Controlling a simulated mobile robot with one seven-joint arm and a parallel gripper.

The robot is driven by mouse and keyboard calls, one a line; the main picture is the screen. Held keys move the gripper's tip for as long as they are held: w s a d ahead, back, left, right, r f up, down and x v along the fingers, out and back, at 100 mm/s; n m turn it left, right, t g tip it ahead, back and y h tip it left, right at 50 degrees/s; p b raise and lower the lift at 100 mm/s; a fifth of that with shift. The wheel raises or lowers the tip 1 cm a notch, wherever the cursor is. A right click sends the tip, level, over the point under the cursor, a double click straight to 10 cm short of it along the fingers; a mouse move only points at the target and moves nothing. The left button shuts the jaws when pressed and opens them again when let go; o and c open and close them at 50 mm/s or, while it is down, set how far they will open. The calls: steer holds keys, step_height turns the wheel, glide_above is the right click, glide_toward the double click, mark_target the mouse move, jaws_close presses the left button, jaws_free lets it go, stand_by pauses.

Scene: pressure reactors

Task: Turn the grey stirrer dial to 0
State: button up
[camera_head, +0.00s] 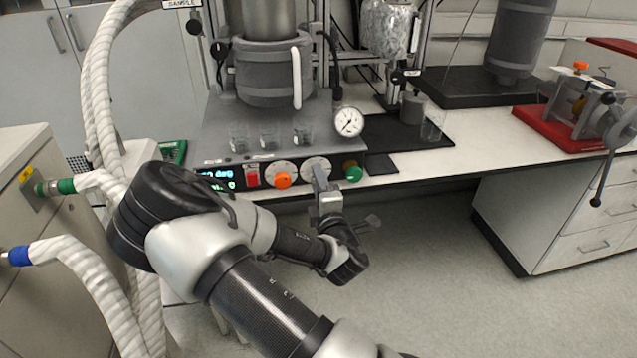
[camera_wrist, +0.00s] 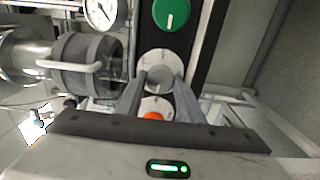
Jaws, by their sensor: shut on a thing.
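The grey stirrer dial (camera_wrist: 158,75) sits on a round white scale plate (camera_wrist: 160,56) on the control panel (camera_head: 203,182). In the wrist view my gripper (camera_wrist: 157,80) has one finger on each side of the dial and is shut on it. In the head view my gripper (camera_head: 318,178) reaches up to the panel from the front and hides the dial; part of its scale plate (camera_head: 314,163) shows behind. The dial's marker and the scale figures are too small or covered to read.
An orange dial (camera_head: 283,180) and a red switch (camera_head: 252,177) are left of my gripper; a green dial (camera_head: 353,172) is close on its right. Glass beakers (camera_head: 268,137) and a pressure gauge (camera_head: 348,121) stand above the panel. Open floor lies in front.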

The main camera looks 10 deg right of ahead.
steer(key=shift+f+n, duration=0.1)
steer(key=shift+n, duration=0.7)
steer(key=shift+d, duration=0.1)
steer(key=o, duration=1.1)
steer(key=shift+c, duration=0.2)
